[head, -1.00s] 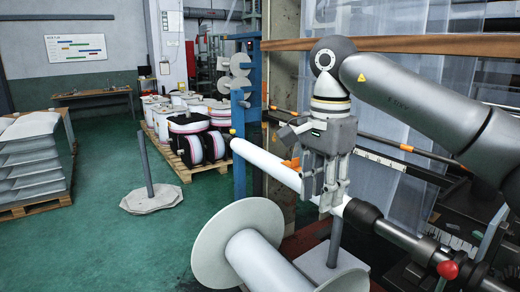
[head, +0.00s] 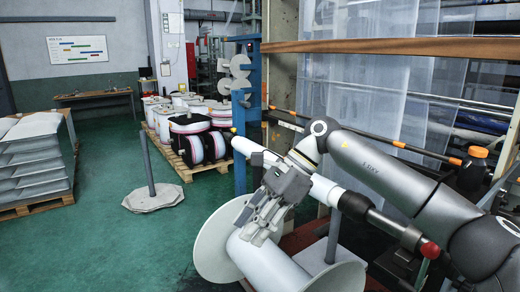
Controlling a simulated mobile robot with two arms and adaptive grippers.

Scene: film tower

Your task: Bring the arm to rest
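My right arm comes in from the right. Its gripper (head: 256,226) points down and to the left in front of the large white spool (head: 262,262), hiding part of its flange and core. The fingers look spread apart with nothing between them; whether they touch the spool I cannot tell. A long white tube (head: 328,190) on a shaft with a black collar and a red knob runs behind the gripper, which hides part of it. My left gripper is not in view.
A blue post (head: 240,165) stands behind the tube's far end. A grey post on a flat base (head: 153,197) stands on the green floor. The floor at the left front is clear.

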